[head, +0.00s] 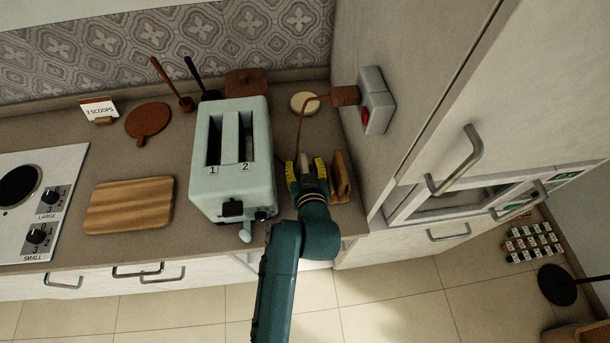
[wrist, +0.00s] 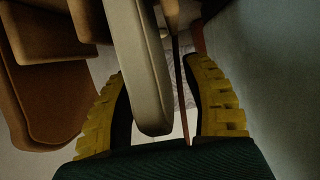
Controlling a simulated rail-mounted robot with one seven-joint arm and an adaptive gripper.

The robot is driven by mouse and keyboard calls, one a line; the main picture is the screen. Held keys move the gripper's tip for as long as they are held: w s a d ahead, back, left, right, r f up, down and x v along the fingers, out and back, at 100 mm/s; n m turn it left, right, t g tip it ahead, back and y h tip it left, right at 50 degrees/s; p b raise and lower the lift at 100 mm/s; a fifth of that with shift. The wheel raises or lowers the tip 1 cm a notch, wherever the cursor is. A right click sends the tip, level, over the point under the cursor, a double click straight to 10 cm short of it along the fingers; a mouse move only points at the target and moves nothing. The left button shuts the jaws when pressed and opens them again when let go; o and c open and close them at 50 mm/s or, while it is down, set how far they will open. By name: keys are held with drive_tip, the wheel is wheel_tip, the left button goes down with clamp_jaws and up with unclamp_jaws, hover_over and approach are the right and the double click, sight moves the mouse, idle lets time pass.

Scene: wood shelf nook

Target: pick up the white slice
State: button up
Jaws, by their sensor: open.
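The white slice (wrist: 141,75) shows in the wrist view as a pale, upright slab seen edge-on. It lies between the two yellow fingers of my gripper (wrist: 157,78), closer to the left finger, with a gap to the right finger. Its far end runs out of the top of the picture. In the head view my gripper (head: 305,168) is low between the toaster and a brown upright piece, with its fingers apart.
The pale toaster (head: 232,180) stands close on the left of my gripper. A brown upright piece (head: 341,177) is close on the right, before the cabinet wall. A cord hangs from the wall plug (head: 345,96) behind. Brown slabs (wrist: 50,60) fill the wrist view's left.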

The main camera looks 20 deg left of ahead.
clamp_jaws()
idle(0.3)
